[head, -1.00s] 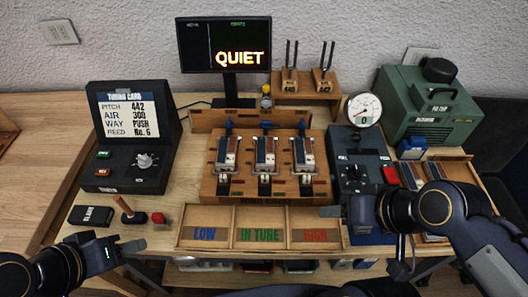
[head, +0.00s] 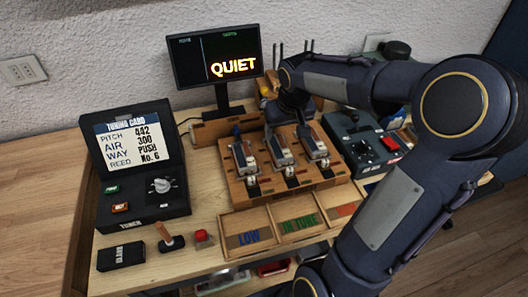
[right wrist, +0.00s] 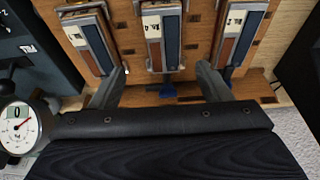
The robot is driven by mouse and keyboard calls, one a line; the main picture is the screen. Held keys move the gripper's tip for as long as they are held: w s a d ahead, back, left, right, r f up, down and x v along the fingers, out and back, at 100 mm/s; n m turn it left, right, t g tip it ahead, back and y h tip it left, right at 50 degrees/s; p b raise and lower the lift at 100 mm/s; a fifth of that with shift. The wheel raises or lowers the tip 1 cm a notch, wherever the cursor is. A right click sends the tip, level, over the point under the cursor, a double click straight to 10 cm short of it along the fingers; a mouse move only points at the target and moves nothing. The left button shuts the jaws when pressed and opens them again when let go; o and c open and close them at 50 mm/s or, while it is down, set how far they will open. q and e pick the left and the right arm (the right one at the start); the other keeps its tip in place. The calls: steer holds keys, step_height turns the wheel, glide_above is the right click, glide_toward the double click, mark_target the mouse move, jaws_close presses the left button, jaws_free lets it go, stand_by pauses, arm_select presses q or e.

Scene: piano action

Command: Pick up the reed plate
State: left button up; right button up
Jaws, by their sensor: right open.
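Three reed plates, each with a pale label and two coloured strips, sit in metal clamps on a wooden block (head: 290,180). In the head view they are the left plate (head: 243,155), middle plate (head: 280,150) and right plate (head: 314,142). My right gripper (right wrist: 163,67) is open and empty at the block's back edge. In the right wrist view its fingers stand on either side of the middle plate's (right wrist: 163,42) near end, apart from it. In the head view my right arm hides part of the block's back. My left gripper is out of view.
A tray marked LOW and IN TUNE (head: 290,215) lies in front of the block. The tuning card box (head: 140,165) stands left, the monitor (head: 217,55) behind. A control box (head: 370,145) is at right, and a dial gauge (right wrist: 17,128) shows in the right wrist view.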

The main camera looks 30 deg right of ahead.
mark_target(279, 146)
steer(key=x, duration=0.7)
steer(key=shift+s+a+f, duration=0.1)
steer(key=shift+a, duration=0.3)
steer(key=c, duration=1.2)
